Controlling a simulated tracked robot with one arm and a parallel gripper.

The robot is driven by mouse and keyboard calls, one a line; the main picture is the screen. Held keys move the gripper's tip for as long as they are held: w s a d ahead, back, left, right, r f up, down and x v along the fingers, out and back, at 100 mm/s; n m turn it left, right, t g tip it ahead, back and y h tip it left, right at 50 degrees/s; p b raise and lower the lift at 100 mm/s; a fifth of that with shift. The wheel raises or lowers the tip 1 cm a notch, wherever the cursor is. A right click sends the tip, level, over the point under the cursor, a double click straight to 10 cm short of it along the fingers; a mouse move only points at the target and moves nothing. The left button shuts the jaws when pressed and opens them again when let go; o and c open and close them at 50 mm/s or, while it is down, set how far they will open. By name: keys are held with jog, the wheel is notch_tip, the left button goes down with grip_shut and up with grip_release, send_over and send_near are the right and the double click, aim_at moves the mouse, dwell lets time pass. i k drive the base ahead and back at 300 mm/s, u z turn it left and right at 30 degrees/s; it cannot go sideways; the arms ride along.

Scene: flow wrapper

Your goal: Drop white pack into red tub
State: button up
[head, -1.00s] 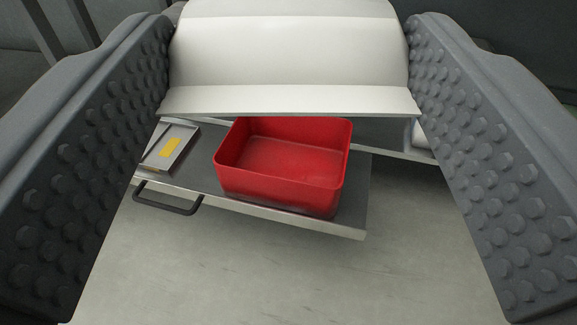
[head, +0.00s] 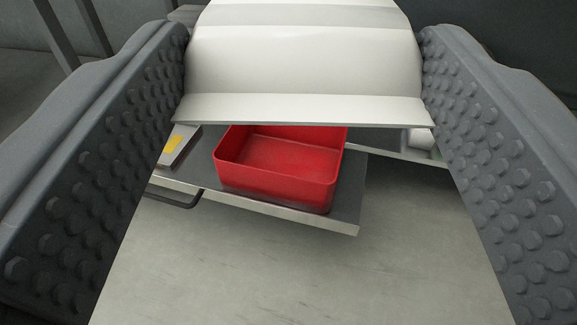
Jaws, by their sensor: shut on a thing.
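The white pack (head: 300,65) is held between the two studded grey fingers of my gripper (head: 305,75), near the top of the head view. My gripper is shut on it, with a finger against each side. The red tub (head: 275,185) stands on a grey shelf, below and beyond the pack in the picture. Its inside floor looks empty where it shows. The pack's lower edge hides the tub's far rim.
The grey shelf (head: 348,190) has a pale front edge and a dark handle (head: 180,200) at left. A grey tray with a yellow label (head: 176,143) lies left of the tub. A white object (head: 420,139) shows at right. Pale floor is clear in front.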

aim_at(293, 168)
jog(key=z, duration=0.05)
jog(key=k, duration=0.4)
jog(key=z, duration=0.4)
jog(key=i, duration=1.05)
jog(key=u, duration=1.6)
jog(key=k, duration=0.6)
jog(key=u, duration=0.1)
jog(key=i, duration=0.55)
